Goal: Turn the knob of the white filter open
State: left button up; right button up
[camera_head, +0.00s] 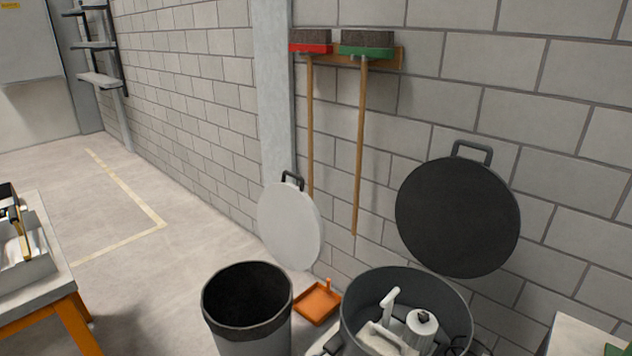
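A white cylinder (422,321) with a small dark piece on top stands inside an open dark grey drum (456,292) at the bottom right. It may be the white filter, but no label shows. Its dark top piece may be the knob; its setting is too small to tell. Beside it in the drum, a white part with an upright handle (389,300) shows, cut off by the bottom edge. I make out neither of my grippers in this view.
A grey bin (250,335) with a black rim stands left of the drum. An orange dustpan (317,302) lies between them. Round white (289,226) and black (458,217) lids and two brooms (361,140) are at the wall. An orange-legged table (76,325) is left; open floor lies behind.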

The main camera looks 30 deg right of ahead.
aim_at(424, 316)
jog(key=z, duration=0.9)
